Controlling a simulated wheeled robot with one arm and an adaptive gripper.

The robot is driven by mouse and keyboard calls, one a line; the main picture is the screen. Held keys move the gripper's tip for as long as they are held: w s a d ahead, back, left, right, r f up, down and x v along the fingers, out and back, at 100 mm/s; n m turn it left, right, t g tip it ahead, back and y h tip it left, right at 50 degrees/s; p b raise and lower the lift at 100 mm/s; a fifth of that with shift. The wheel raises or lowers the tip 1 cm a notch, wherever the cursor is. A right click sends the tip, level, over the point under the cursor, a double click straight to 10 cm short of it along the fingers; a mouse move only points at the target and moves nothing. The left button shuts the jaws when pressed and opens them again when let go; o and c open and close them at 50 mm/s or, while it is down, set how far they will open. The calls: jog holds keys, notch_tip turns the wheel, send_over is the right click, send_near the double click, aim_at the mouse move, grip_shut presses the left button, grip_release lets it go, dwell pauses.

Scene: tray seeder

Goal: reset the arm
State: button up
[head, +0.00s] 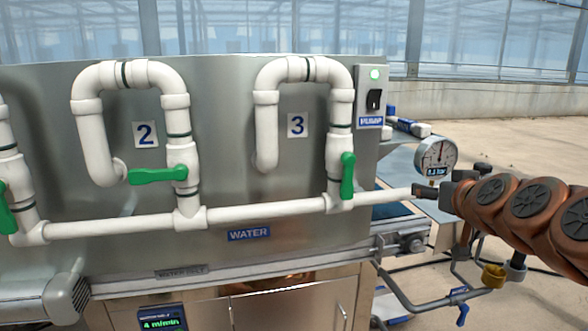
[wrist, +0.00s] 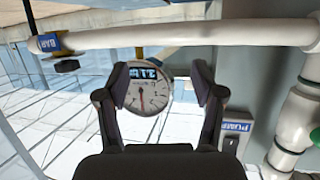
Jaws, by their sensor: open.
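My copper-coloured arm reaches in from the right in the head view. My gripper (head: 440,190) is beside the end of the white water pipe (head: 270,211), just below the round pressure gauge (head: 435,155). In the wrist view my gripper (wrist: 160,82) has its two dark fingers spread wide, with nothing held. The gauge (wrist: 143,96) shows between the fingers. I cannot tell whether any finger touches the gauge or pipe.
The steel panel carries looped pipes with green handles: valve 2's handle (head: 158,175) is horizontal, valve 3's (head: 347,176) points up and down. The pump switch box (head: 371,98) has a lit green lamp. Low pipework (head: 440,300) stands below my arm. Open floor (head: 520,125) lies behind.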

jog(key=s+a+f+n+g+y+p, duration=0.25)
jog(key=s+a+g+p, duration=0.55)
jog(key=s+a+p, duration=0.55)
jog(key=s+d+r+m+g+h+p, duration=0.1)
jog(key=s+g+p, duration=0.3)
jog(key=s, duration=0.7)
jog(key=s+d+r+m+g+h+p, duration=0.1)
jog(key=s+r+g+p, duration=0.1)
jog(key=s+g+p, duration=0.2)
jog(key=s+p, duration=0.3)
jog(key=s, duration=0.4)
jog(key=shift+s+d+r+p, duration=0.25)
jog(key=shift+s+d+p, duration=0.05)
jog(key=shift+s, duration=0.05)
dwell(0.5)
